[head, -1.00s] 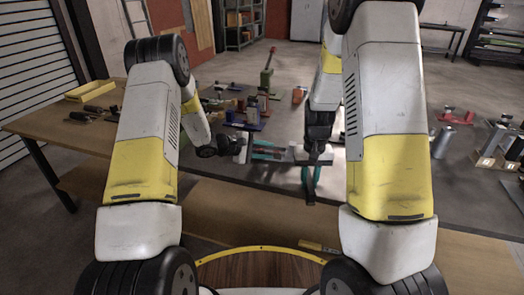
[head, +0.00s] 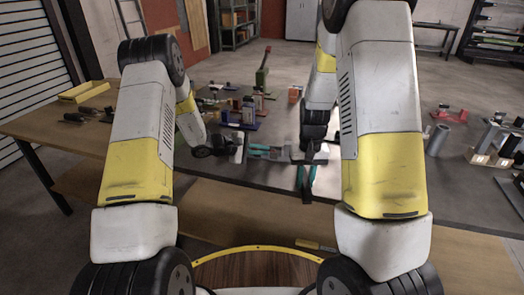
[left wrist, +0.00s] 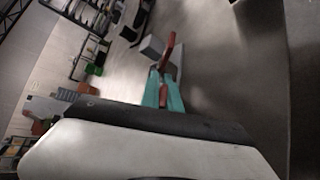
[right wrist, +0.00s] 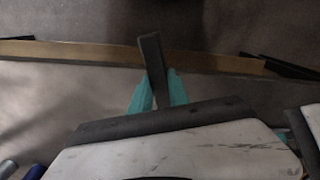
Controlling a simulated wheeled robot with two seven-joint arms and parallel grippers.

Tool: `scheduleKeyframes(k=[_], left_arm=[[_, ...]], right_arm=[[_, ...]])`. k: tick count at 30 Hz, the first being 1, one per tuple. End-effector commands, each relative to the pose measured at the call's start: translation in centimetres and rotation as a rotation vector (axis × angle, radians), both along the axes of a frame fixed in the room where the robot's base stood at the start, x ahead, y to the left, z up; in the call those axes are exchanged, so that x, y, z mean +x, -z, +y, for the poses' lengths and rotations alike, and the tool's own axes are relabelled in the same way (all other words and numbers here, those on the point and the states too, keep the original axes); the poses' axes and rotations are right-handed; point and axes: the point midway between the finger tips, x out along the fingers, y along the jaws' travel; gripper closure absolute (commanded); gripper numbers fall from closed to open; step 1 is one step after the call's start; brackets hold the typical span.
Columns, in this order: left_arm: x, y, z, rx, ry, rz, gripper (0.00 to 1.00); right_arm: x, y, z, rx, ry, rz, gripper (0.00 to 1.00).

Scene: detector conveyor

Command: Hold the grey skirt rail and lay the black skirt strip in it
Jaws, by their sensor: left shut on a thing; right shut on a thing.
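My left gripper (head: 284,153) reaches right over the front part of the dark table in the head view. Its teal fingers are shut on a narrow reddish-brown piece (left wrist: 168,48), which stands out past the fingertips in the left wrist view; I cannot tell whether it is part of the grey skirt rail. My right gripper (head: 306,188) points toward me at the table's front edge. Its teal fingers are shut on a dark strip (right wrist: 151,62), seemingly the black skirt strip, which sticks out past the fingertips. The two grippers are close together but the held pieces look apart.
The dark table (head: 390,205) has free room at its front right. A grey cylinder (head: 438,140) and blocks stand at right. A yellow tray (head: 84,92) lies on the wooden table at left.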

Motion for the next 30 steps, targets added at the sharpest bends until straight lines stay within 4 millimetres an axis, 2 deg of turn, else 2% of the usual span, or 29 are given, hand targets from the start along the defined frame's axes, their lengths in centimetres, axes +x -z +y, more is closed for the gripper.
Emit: scheduleKeyframes(k=[23,24,27,30], left_arm=[[0.00,0.01,0.03,0.000,0.000,0.000,1.00],[0.00,0.01,0.03,0.001,-0.001,0.000,0.86],[0.00,0.01,0.03,0.000,0.000,0.000,0.68],[0.00,0.01,0.03,0.000,0.000,0.000,0.68]], right_arm=[[0.02,-0.02,0.00,0.000,0.000,-0.001,1.00],[0.02,-0.02,0.00,0.000,0.000,-0.001,1.00],[0.02,-0.02,0.00,0.000,0.000,-0.001,1.00],[0.02,-0.02,0.00,0.000,0.000,0.000,1.00]])
